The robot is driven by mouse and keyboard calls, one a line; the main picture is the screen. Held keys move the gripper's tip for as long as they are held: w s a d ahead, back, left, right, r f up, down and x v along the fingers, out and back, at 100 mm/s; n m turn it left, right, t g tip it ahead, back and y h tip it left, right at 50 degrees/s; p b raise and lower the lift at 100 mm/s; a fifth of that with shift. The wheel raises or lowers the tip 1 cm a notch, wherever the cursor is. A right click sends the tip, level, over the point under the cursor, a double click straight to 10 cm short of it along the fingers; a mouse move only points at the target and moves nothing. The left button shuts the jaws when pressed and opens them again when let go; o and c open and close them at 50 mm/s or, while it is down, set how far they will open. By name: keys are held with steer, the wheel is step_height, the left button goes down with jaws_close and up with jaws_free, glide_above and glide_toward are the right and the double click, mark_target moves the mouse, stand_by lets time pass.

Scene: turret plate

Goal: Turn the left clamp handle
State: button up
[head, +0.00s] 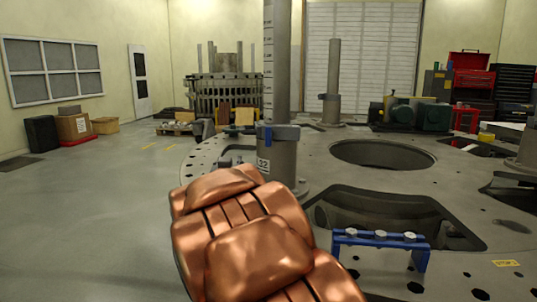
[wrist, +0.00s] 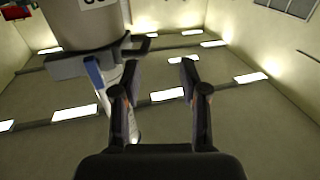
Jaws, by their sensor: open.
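A grey post (head: 277,160) with a grey-blue clamp collar (head: 285,133) around it stands on the turret plate (head: 350,172), left of the picture's middle. In the wrist view the collar (wrist: 70,66) wraps the post (wrist: 78,24) at upper left. A short blue handle (wrist: 95,72) sticks out from the collar there. My gripper (wrist: 160,68) is open with nothing between its fingers. The blue handle lies just left of the left finger, outside the jaws; I cannot tell whether they touch. In the head view my copper arm covers the near plate, and my gripper does not show.
Large openings (head: 382,154) cut the plate. Another post (head: 332,85) stands farther back. Boxes (head: 73,127) stand at the left wall; the floor (head: 75,215) on the left is clear.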

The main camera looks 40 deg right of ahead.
mark_target(268, 137)
steer(key=shift+s+d+r+m+g+h+b, duration=0.25)
steer(key=shift+d+r+m+h+b, duration=0.65)
steer(key=shift+d, duration=1.5)
steer(key=shift+d+r+m+g+h+b, duration=0.45)
steer(key=shift+d+r+h, duration=0.85)
steer(key=shift+d, duration=1.15)
steer(key=shift+s+d+r+m+g+h+b, duration=0.15)
steer(key=shift+d+r+m+g+h+b, duration=0.5)
steer(key=shift+d+h, duration=1.25)
steer(key=shift+d+t+y, duration=0.25)
steer(key=shift+d+y, duration=0.2)
steer(key=shift+y, duration=0.05)
jaws_close()
